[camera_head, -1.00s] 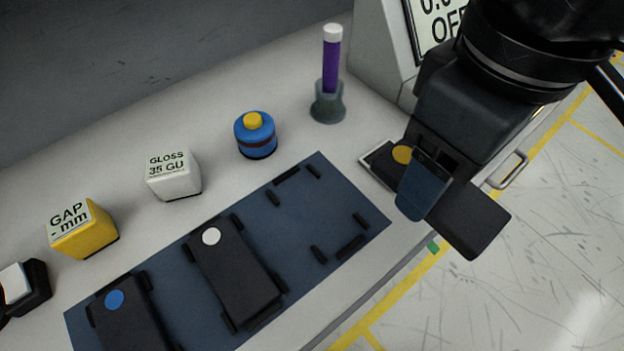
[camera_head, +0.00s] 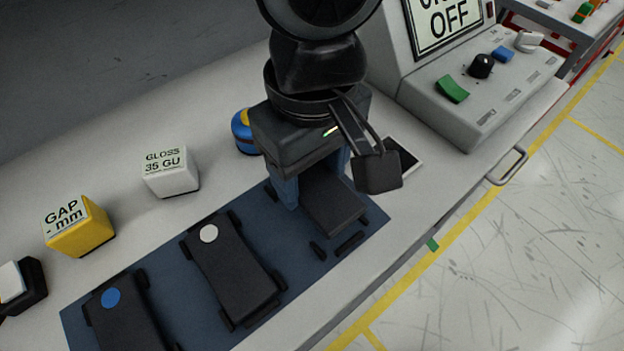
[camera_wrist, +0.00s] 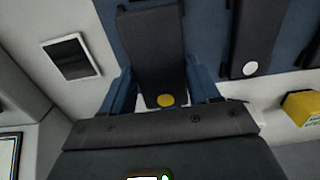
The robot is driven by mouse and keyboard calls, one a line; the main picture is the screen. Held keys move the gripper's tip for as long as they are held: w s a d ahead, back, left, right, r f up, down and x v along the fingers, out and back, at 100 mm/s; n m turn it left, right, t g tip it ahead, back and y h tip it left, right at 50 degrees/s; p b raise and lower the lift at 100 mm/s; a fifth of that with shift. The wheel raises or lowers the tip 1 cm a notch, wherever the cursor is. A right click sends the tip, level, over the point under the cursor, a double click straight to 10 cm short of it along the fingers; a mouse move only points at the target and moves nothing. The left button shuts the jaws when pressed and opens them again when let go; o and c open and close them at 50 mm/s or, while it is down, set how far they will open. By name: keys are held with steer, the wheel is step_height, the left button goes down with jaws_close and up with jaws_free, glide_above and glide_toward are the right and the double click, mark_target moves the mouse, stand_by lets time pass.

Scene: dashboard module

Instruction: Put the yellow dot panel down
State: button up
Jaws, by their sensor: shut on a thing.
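The yellow dot panel (camera_wrist: 152,48) is a dark slab with a yellow dot (camera_wrist: 166,100) near its end, seen in the wrist view between my fingers. In the head view the panel (camera_head: 333,203) is over the right end of the blue mat (camera_head: 264,252), and its dot is hidden behind my gripper. My gripper (camera_head: 312,184) is shut on the panel, its blue fingers at the panel's sides. I cannot tell whether the panel touches the mat. Small black locating blocks (camera_head: 349,243) show beside it.
A white-dot panel (camera_head: 232,275) and a blue-dot panel (camera_head: 124,318) lie on the mat to the left. A white-rimmed pad (camera_head: 408,158) is at the right. Gloss (camera_head: 170,172) and gap (camera_head: 78,227) blocks and a blue round container (camera_head: 241,132) stand behind. A control console (camera_head: 470,85) is at the back right.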

mark_target(312, 180)
steer(key=shift+f+p, duration=0.35)
steer(key=shift+f, duration=1.35)
steer(key=shift+f, duration=0.15)
steer(key=o, duration=1.1)
steer(key=shift+f, duration=0.1)
steer(key=shift+b, duration=0.4)
